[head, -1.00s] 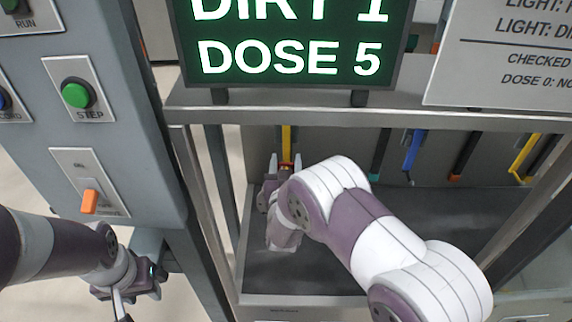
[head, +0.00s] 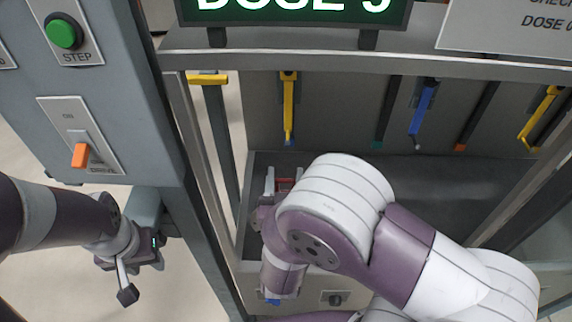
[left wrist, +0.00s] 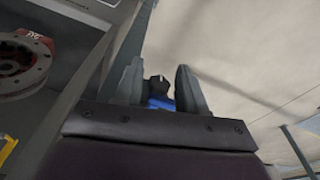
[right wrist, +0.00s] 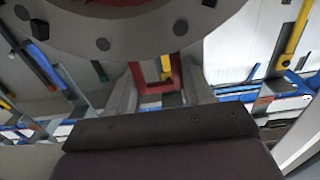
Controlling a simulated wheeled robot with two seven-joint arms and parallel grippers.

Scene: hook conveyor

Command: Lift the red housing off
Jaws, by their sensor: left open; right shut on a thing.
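My right gripper (head: 284,180) is shut on a red handle (right wrist: 143,80) of the red housing. In the right wrist view the housing's large grey round flange (right wrist: 70,32) with bolt holes fills the top. In the head view only a little red (head: 288,183) shows between the fingers; my own arm hides the rest. The red housing with its grey ring also shows at the left edge of the left wrist view (left wrist: 22,62). My left gripper (head: 127,285) is open, low at the left.
Other hooks hang along the rail, among them a blue one (head: 422,105) and a yellow one (head: 540,118) at the right. A dark grey tray (head: 430,180) lies below. The control panel (head: 100,95) with a green button and orange switch stands at the left.

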